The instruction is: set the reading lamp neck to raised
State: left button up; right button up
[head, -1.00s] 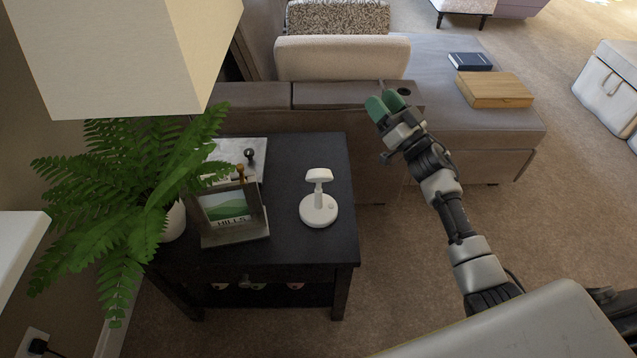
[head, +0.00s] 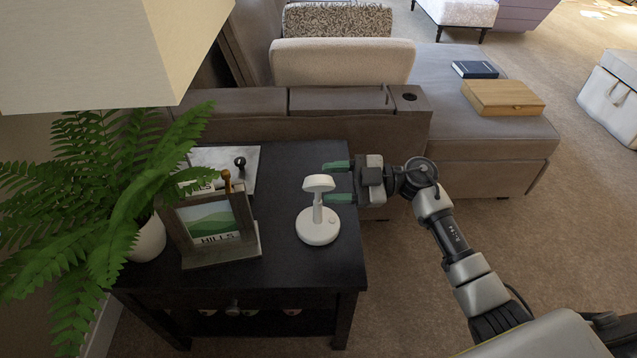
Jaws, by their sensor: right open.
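The white reading lamp (head: 317,226) stands upright on the dark side table (head: 290,267). It has a round base, a short neck and a small oval head (head: 318,183) above the base. My right gripper (head: 327,182) comes in from the right with its green-tipped fingers open. The fingertips point left at about the lamp head's side; one is beyond it and one is nearer. I cannot tell whether they touch the head. My left gripper is not in view.
A framed hills picture (head: 212,228), a potted fern (head: 100,210) and a pale tray (head: 246,163) stand on the table's left side. A large lampshade (head: 110,50) hangs over the upper left. A grey sofa (head: 340,101) stands behind the table.

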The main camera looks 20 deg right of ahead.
aim_at(319, 192)
jog(key=shift+x, duration=1.6)
grip_shut()
